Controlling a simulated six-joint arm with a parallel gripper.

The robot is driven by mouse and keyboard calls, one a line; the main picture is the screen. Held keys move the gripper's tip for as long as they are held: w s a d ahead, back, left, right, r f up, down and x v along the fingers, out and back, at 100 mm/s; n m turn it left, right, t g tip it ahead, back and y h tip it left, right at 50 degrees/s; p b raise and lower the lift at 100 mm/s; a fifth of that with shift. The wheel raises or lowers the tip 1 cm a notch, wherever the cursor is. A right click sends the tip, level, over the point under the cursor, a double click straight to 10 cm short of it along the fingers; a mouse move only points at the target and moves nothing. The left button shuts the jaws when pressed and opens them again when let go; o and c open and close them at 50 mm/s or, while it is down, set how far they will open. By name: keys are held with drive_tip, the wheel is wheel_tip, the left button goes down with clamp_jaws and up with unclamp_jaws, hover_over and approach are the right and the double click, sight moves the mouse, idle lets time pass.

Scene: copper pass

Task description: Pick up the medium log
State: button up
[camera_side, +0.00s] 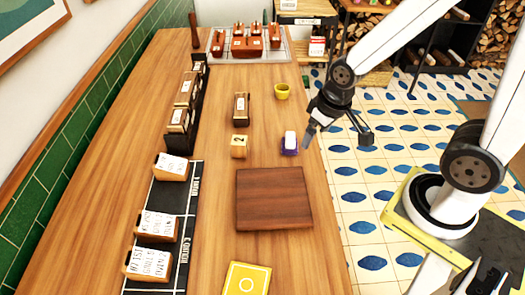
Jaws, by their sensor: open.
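My gripper (338,128) is open and empty, its fingers spread above the table's right edge and the tiled floor. No piece is plainly marked as the medium log, and I cannot tell which one it is. Cut logs (464,54) lie in the black rack at the back right, far beyond my gripper. On the table left of my gripper stand a dark brown block with a pale label (241,107) and a tan piece marked 2 (239,146). A purple holder with a white top (289,144) is nearest my gripper, just left of its left finger.
A dark wooden board (273,199) lies mid-table, with a yellow card (246,279) in front. A yellow cup (282,91) stands behind. Labelled blocks (157,226) sit along a black mat (186,240) at left. A rack with reddish-brown pieces (283,56) is at the back.

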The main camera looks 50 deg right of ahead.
drive_tip(key=w+d+f+n+h, duration=0.1)
drive_tip(key=w+n+h, duration=0.1)
drive_tip(key=w+n, duration=0.2)
drive_tip(key=w+d+f+n+h, duration=0.1)
drive_tip(key=w+d+n+h, duration=0.1)
drive_tip(key=w+n, duration=0.2)
drive_tip(key=w+d+n+h, duration=0.1)
drive_tip(key=w+n+h, duration=0.1)
drive_tip(key=w+n, duration=0.2)
drive_tip(key=shift+d+f+n, duration=0.15)
drive_tip(key=shift+f+n, duration=0.05)
drive_tip(key=shift+n, duration=0.55)
drive_tip(key=shift+d+f+n, duration=0.1)
drive_tip(key=shift+f+n, duration=0.1)
drive_tip(key=shift+n, duration=0.55)
drive_tip(key=w+n+t+h, duration=0.3)
drive_tip(key=w+n, duration=0.3)
drive_tip(key=w, duration=0.2)
drive_tip(key=n+t, duration=0.4)
drive_tip(key=n, duration=0.2)
hover_over(240, 117)
drive_tip(key=shift+d+f+h, duration=0.1)
drive_tip(key=shift+h, duration=0.2)
drive_tip(key=shift+f, duration=0.1)
drive_tip(key=shift+f, duration=1.65)
